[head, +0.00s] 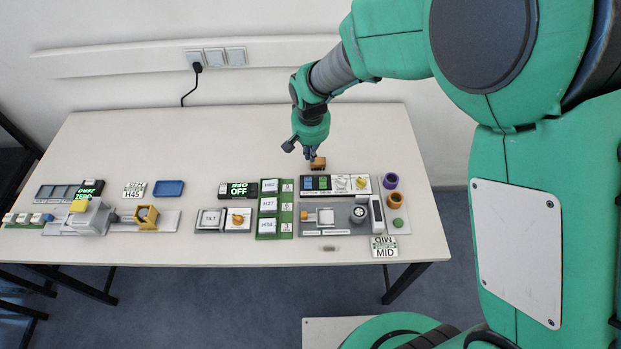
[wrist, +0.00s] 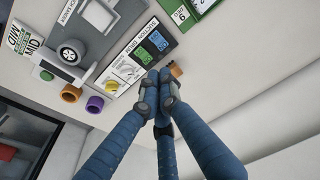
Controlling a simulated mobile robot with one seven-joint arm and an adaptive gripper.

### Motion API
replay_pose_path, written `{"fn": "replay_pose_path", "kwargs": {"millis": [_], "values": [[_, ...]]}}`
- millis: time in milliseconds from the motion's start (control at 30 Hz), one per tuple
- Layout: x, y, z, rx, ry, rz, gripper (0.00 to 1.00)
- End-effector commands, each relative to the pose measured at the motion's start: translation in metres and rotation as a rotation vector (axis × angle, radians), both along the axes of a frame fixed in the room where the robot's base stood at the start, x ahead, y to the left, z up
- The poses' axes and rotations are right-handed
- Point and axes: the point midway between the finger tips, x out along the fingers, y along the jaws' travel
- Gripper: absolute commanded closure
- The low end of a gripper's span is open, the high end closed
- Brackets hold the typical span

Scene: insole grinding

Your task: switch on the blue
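A switch panel (head: 350,185) lies at the right of the table. On its left end are a blue switch (head: 308,183) and a green switch (head: 323,183). In the wrist view the blue switch (wrist: 158,40) is beyond my fingertips, beside the green switch (wrist: 144,56). A yellow knob (head: 360,183) and a white knob sit further right on the panel. My gripper (head: 309,156) is above the table, just behind the panel, apart from the switches. In the wrist view my gripper (wrist: 158,82) has its fingertips together. Whether the switches are lit is too small to tell.
A small brown block (head: 318,163) is close to my fingertips, behind the panel. A grinder unit (head: 330,218) stands in front of it. Purple (head: 391,180) and orange (head: 392,196) cups are to the right. A green tray (head: 287,227) is to the left. The table's back is clear.

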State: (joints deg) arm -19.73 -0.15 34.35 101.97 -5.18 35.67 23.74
Motion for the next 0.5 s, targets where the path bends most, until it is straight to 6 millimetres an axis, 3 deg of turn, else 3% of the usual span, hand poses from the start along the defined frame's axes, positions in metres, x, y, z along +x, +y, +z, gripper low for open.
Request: {"fn": "replay_pose_path", "kwargs": {"millis": [500], "values": [[0.0002,0.0000,0.0015,0.001,-0.021,0.000,1.00]]}}
